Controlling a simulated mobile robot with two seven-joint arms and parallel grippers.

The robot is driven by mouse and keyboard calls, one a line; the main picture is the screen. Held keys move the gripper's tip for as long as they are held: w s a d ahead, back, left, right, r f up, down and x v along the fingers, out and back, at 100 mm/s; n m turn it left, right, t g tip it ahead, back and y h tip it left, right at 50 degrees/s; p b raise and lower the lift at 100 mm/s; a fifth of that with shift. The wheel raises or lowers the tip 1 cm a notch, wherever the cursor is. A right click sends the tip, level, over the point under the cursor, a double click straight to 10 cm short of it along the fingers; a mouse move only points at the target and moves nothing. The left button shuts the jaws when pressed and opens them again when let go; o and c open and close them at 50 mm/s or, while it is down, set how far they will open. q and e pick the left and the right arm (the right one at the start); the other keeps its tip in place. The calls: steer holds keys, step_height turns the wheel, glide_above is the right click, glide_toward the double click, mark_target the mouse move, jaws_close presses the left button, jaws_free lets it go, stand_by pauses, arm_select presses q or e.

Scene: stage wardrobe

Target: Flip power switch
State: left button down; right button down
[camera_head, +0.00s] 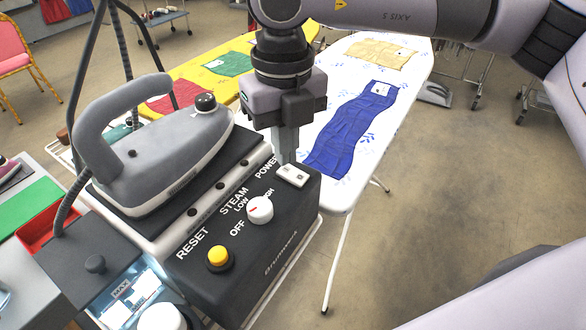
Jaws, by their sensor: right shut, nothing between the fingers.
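The power switch (292,175) is a small white rocker at the right end of the black control panel, beside the label POWER. My right gripper (285,158) points down from above, its fingers together and empty. Its fingertips are just behind the switch, at or very near its far edge; I cannot tell whether they touch it. The steam station (262,272) carries the panel, with a white STEAM knob (260,209) and a yellow RESET button (218,257) to the left of the switch. My left gripper is not in view.
A grey iron (160,150) rests on top of the station, left of my right gripper. Behind is a white ironing board (335,80) with a blue cloth (352,130) on it. A yellow board (205,72) stands farther left. The floor at right is open.

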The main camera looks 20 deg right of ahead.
mark_target(286, 170)
steer(key=shift+f+b, duration=1)
steer(key=shift+f, duration=0.1)
stand_by(0.6)
steer(key=shift+r, duration=0.2)
steer(key=shift+r+p, duration=2)
steer(key=shift+r, duration=1.45)
steer(key=shift+s+f, duration=0.1)
